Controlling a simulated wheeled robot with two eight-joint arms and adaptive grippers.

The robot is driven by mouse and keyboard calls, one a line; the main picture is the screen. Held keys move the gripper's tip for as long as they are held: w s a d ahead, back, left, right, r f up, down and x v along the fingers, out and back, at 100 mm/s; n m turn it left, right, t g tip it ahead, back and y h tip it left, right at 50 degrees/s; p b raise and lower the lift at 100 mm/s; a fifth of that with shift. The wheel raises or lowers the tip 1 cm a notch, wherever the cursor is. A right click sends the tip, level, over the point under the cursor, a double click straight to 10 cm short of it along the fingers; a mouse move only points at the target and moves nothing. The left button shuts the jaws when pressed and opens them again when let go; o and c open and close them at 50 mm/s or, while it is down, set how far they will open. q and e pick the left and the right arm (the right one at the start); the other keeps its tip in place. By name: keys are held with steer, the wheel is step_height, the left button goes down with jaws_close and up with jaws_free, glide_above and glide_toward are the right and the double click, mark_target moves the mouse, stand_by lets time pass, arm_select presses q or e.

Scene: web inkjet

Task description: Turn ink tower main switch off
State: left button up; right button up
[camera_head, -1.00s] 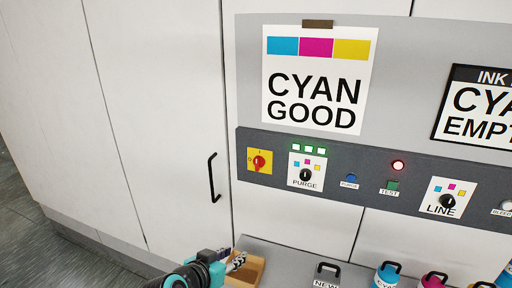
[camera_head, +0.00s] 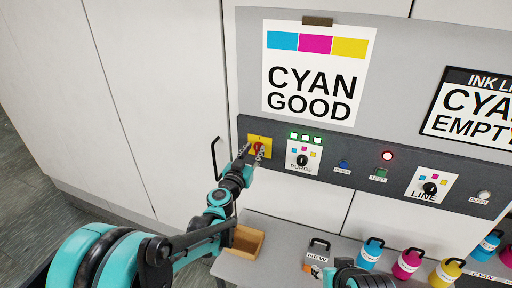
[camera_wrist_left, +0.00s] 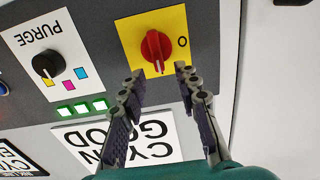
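The ink tower main switch is a red rotary knob on a yellow plate (camera_head: 266,141) at the left end of the grey control panel. In the left wrist view the red knob (camera_wrist_left: 156,50) stands just beyond my fingertips, its plate marked "0" on the right. My left gripper (camera_head: 253,152) is right in front of the switch and partly covers it in the head view. In the left wrist view its two fingers (camera_wrist_left: 158,76) are spread apart with nothing between them. My right gripper (camera_head: 362,278) shows only in part at the bottom of the head view.
The purge selector (camera_head: 303,160) is right of the switch, under several green lights. A red lamp (camera_head: 387,155) and line selector (camera_head: 430,188) are farther right. A door handle (camera_head: 215,158) is close left of my left arm. Ink bottles (camera_head: 407,263) and a wooden tray (camera_head: 246,241) stand below.

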arm_select(q)
steer(key=shift+x, duration=1.3)
steer(key=shift+r, duration=0.15)
jaws_close()
steer(key=shift+a+n, duration=0.15)
steer(key=shift+n, duration=0.25)
steer(key=n, duration=0.2)
steer(key=n+b, duration=0.1)
steer(key=shift+w+a+n, duration=0.15)
steer(key=shift+a+n, duration=0.25)
steer(key=n, duration=0.1)
steer(key=n+b, duration=0.1)
steer(key=n, duration=0.1)
steer(key=f+n, duration=0.1)
steer(key=shift+w+a+n, duration=0.1)
steer(key=shift+a+n, duration=0.2)
steer(key=shift+a, duration=0.05)
steer(key=n, duration=0.1)
steer(key=n+b, duration=0.1)
steer(key=n, duration=0.2)
steer(key=shift+w+a+f+b, duration=0.1)
steer(key=shift+a+f+b, duration=0.15)
steer(key=shift+f+b, duration=0.05)
steer(key=shift+a+f+n+b, duration=0.1)
steer(key=shift+f+n+b, duration=0.15)
steer(key=shift+n, duration=0.95)
steer(key=shift+f+n+b, duration=0.15)
steer(key=shift+n+b, duration=0.05)
steer(key=shift+n, duration=1)
